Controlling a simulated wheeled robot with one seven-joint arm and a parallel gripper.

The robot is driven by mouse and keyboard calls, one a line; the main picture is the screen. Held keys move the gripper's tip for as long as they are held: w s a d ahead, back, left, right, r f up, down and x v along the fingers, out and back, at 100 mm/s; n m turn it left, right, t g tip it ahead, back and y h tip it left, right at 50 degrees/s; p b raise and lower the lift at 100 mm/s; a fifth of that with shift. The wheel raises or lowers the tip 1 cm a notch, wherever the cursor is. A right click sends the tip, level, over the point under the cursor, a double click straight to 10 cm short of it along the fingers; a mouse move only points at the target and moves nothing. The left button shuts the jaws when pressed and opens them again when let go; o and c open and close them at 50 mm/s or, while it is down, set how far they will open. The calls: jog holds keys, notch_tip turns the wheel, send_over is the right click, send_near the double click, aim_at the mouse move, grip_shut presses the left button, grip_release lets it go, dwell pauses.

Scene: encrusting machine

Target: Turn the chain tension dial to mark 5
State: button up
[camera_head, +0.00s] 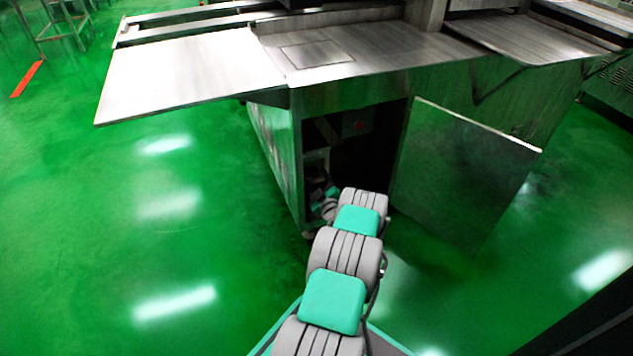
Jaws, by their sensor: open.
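The steel encrusting machine (272,150) stands ahead with its lower cabinet open. My arm reaches forward to the opening, and my gripper (320,186) is at its lower left, small and in shadow. It is open, and I see nothing held in it. The fingers are hard to make out. I cannot pick out the chain tension dial; the cabinet's inside is dark and partly behind my arm. I cannot tell whether the gripper touches anything.
The cabinet door (455,165) stands open to the right of the opening. A small red spot (360,125) shows on a box inside. A steel shelf (185,70) juts out above on the left. The green floor (130,230) at left is clear.

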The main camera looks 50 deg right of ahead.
jog(key=shift+c, duration=0.5)
grip_shut()
